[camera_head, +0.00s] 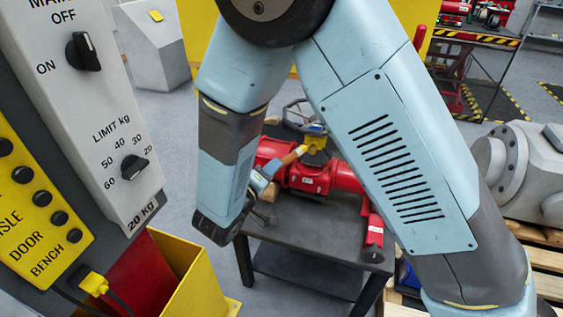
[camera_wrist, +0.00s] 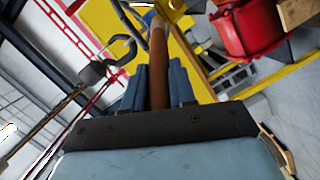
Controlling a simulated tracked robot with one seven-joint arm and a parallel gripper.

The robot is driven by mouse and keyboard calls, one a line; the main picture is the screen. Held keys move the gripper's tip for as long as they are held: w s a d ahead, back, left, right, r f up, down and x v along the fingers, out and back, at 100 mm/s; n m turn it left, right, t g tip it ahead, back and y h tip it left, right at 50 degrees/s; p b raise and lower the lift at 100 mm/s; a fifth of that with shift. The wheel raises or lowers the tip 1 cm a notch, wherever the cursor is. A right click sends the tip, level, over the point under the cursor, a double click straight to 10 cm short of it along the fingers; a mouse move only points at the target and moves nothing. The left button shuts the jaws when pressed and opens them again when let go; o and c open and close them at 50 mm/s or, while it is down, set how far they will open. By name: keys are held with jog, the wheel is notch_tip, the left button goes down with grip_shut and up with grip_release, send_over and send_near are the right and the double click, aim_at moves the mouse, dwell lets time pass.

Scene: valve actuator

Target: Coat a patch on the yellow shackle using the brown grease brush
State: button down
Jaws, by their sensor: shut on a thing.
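My gripper (camera_head: 264,187) is shut on the brown grease brush (camera_head: 291,158), above the near left part of the red valve assembly. In the wrist view, the brush's brown handle (camera_wrist: 158,68) stands between the two blue fingers of my gripper (camera_wrist: 158,80) and points away from the wrist. A small yellow piece that looks like the yellow shackle (camera_head: 314,143) is by the brush's far end in the head view. I cannot tell whether brush and shackle touch. Yellow surfaces lie behind the brush tip in the wrist view, and the bristles are hard to make out.
The red valve assembly (camera_head: 310,178) lies on a dark table (camera_head: 310,235), with a handwheel (camera_head: 300,113) behind. A control panel (camera_head: 115,120) stands close on the left, above a yellow bin (camera_head: 190,275). A grey flanged part (camera_head: 520,165) is on pallets at right. A hook (camera_wrist: 93,73) hangs left in the wrist view.

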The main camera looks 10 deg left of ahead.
aim_at(294, 157)
jog(key=w, duration=0.7)
jog(key=shift+d, duration=0.3)
jog(key=shift+w, duration=0.85)
dwell(0.7)
jog(key=shift+d, duration=0.15)
jog(key=d, duration=0.3)
jog(key=shift+s+d, duration=0.2)
jog(key=shift+d, duration=0.2)
jog(key=shift+a, duration=0.1)
jog(key=a, duration=0.3)
jog(key=shift+w+a, duration=0.2)
jog(key=shift+a, duration=0.2)
